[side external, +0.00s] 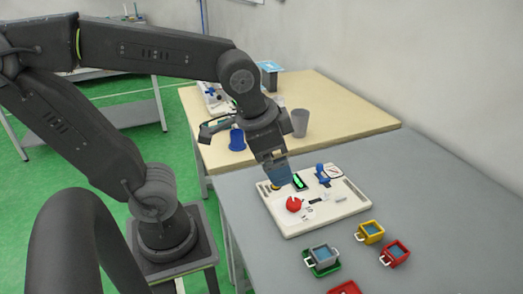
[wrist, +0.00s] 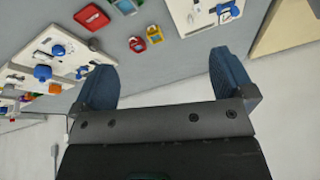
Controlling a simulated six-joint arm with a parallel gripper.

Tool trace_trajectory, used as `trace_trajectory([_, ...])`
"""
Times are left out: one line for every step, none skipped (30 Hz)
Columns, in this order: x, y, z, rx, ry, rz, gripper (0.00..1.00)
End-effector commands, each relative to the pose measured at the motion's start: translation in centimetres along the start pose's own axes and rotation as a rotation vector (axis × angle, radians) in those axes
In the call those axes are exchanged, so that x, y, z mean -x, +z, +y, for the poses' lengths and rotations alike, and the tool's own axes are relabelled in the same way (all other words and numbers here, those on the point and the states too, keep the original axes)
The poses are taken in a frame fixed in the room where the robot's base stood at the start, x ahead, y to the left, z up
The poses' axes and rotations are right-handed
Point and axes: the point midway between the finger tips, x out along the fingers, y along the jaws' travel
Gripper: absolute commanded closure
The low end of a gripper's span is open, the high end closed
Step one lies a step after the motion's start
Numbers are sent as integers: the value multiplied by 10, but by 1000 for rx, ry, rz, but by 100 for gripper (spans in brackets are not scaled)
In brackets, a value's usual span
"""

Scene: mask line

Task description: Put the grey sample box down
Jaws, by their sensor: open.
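A white board (side external: 350,211) with a red knob (side external: 294,204) and blue parts lies beneath my gripper. A wooden table (side external: 340,110) holds a grey cup (side external: 300,122).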

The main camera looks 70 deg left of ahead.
Motion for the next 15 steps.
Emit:
trace_trajectory([5, 7, -4, 77, -4, 40, 0])
trace_trajectory([7, 10, -5, 116, -4, 56, 0])
trace_trajectory([9, 14, -6, 158, -4, 76, 0])
trace_trajectory([10, 16, -7, 184, -4, 88, 0])
trace_trajectory([11, 18, -7, 205, -4, 98, 0])
trace_trajectory([12, 19, -8, 228, -3, 108, 0])
trace_trajectory([12, 20, -8, 239, -2, 114, 0])
trace_trajectory([12, 21, -8, 247, -1, 117, 0])
trace_trajectory([12, 22, -8, 254, -1, 119, 0])
trace_trajectory([12, 22, -8, 256, -1, 119, 0])
trace_trajectory([12, 22, -8, 257, -1, 120, 0])
trace_trajectory([12, 22, -8, 256, -1, 119, 0])
trace_trajectory([12, 21, -8, 255, -1, 119, 0])
trace_trajectory([12, 21, -8, 254, -1, 119, 0])
trace_trajectory([12, 21, -8, 254, -1, 119, 0])
